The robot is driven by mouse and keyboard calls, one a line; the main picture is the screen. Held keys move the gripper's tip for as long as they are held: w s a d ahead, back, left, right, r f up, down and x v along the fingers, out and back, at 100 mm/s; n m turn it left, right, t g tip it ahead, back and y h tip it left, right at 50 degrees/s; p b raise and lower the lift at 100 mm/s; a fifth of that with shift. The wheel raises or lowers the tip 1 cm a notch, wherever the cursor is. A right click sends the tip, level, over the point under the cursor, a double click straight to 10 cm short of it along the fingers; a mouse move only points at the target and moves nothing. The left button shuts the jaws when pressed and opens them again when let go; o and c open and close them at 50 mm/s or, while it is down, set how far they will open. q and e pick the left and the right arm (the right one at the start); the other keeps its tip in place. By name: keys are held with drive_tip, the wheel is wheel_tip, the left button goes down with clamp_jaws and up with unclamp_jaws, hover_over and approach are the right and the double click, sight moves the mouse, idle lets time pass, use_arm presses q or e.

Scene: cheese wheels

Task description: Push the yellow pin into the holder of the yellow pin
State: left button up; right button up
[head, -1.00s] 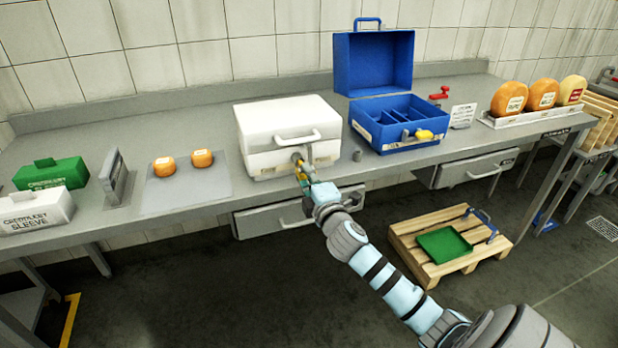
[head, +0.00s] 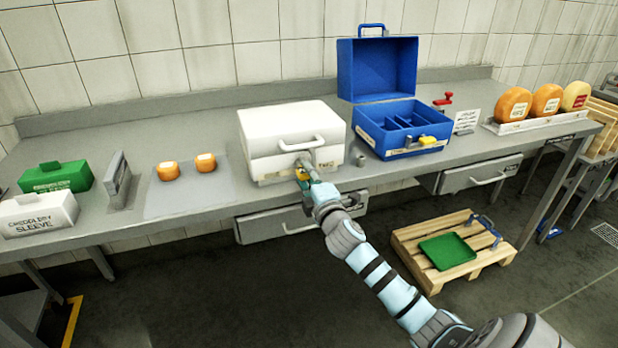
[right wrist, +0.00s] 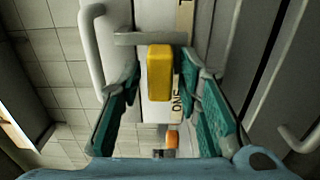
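The yellow pin (right wrist: 159,72) shows as a yellow block between my right gripper's teal fingers (right wrist: 160,85) in the right wrist view. A gap shows on each side of it, so the fingers look open around it. A grey metal bar (right wrist: 150,38) lies just beyond the pin, against the front of the white case; I cannot tell whether it is the holder. In the head view my right gripper (head: 306,176) is at the closed white case's (head: 262,150) front, below its handle, and largely covers the pin. My left gripper is not in view.
An open blue case (head: 374,141) with a yellow piece (head: 427,140) on its front stands to the right. A small grey cylinder (head: 361,160) stands between the cases. Two small cheeses (head: 168,171) lie on a mat at left. A drawer (head: 275,226) is under the bench.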

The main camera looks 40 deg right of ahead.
drive_tip(key=shift+s, duration=0.15)
drive_tip(key=v, duration=1.2)
